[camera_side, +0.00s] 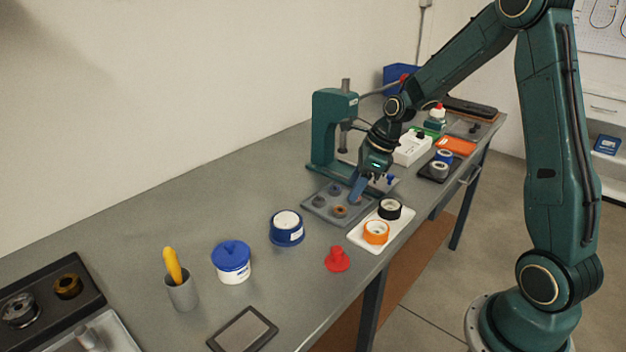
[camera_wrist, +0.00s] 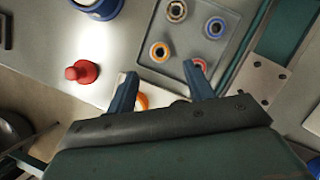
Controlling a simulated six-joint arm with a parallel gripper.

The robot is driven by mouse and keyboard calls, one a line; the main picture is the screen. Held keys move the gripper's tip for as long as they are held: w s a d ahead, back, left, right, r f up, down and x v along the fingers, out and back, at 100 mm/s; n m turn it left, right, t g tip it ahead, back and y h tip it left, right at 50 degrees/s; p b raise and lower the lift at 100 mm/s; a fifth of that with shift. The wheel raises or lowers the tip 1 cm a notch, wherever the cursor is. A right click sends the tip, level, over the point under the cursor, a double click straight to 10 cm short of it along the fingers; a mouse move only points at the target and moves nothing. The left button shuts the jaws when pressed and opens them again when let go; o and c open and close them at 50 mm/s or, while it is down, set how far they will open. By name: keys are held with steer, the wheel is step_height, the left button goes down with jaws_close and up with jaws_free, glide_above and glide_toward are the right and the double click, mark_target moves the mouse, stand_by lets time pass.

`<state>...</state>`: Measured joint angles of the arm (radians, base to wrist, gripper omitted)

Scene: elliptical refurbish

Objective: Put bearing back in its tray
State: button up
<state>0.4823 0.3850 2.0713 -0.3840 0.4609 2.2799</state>
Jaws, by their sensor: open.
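Several ring-shaped bearings sit in a grey tray (camera_side: 352,216) in the side view, one of them a brown ring (camera_side: 340,211). In the wrist view the tray (camera_wrist: 190,38) shows a dark-rimmed ring (camera_wrist: 176,11), an orange ring (camera_wrist: 160,51), a blue ring (camera_wrist: 215,27) and a red ring (camera_wrist: 199,64) near a fingertip. I cannot tell which one the task means. My gripper (camera_side: 371,188) is over the tray's right end, near the white tray. In the wrist view my gripper (camera_wrist: 160,72) has its fingers apart, with nothing held between them.
A white tray (camera_side: 360,239) holds an orange roll (camera_side: 376,232) and a black roll (camera_side: 389,209). A green press (camera_side: 325,130) stands behind. A red knob-like piece (camera_side: 337,260) and blue-banded tub (camera_side: 286,228) are nearby. A dark tray (camera_side: 85,283) with metal rings is at far left.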

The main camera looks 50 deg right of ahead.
steer(key=v, duration=0.5)
steer(key=shift+s+d+r, duration=0.1)
steer(key=shift+r, duration=0.15)
stand_by(0.4)
steer(key=s+a+r+n+h, duration=0.2)
steer(key=s+a+r+n, duration=0.7)
steer(key=n, duration=0.5)
steer(key=s+a+r+n+t, duration=0.1)
steer(key=s+n, duration=0.5)
steer(key=n, duration=0.1)
steer(key=s+a+r+n+t, duration=0.1)
steer(key=s+a+n, duration=0.1)
steer(key=s+n, duration=0.4)
steer(key=shift+s+a+n, duration=0.3)
steer(key=shift+s+n, duration=0.1)
steer(key=shift+n, duration=0.7)
